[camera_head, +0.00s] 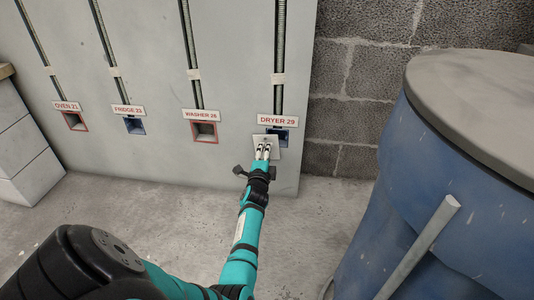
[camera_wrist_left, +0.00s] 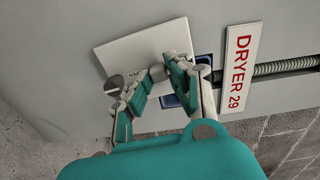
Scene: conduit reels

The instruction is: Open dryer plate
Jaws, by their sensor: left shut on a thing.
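The dryer plate (camera_head: 266,145) is a pale square cover below the "DRYER 29" label (camera_head: 278,121) on the grey wall panel. It sits lower than the blue box (camera_head: 283,134), whose opening partly shows behind it. In the left wrist view the plate (camera_wrist_left: 125,55) looks tilted, with a dark round screw or knob (camera_wrist_left: 113,83) near one edge. My left gripper (camera_head: 263,151) is at the plate, its fingers shut on it; the fingers (camera_wrist_left: 160,82) cover part of the plate and box in the left wrist view. My right gripper is not in view.
Other boxes are labelled oven (camera_head: 75,121), fridge (camera_head: 134,125) and washer (camera_head: 205,132), with conduits running up the panel. A large blue barrel with a grey lid (camera_head: 480,105) stands at the right. Concrete floor (camera_head: 150,210) lies open below the panel.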

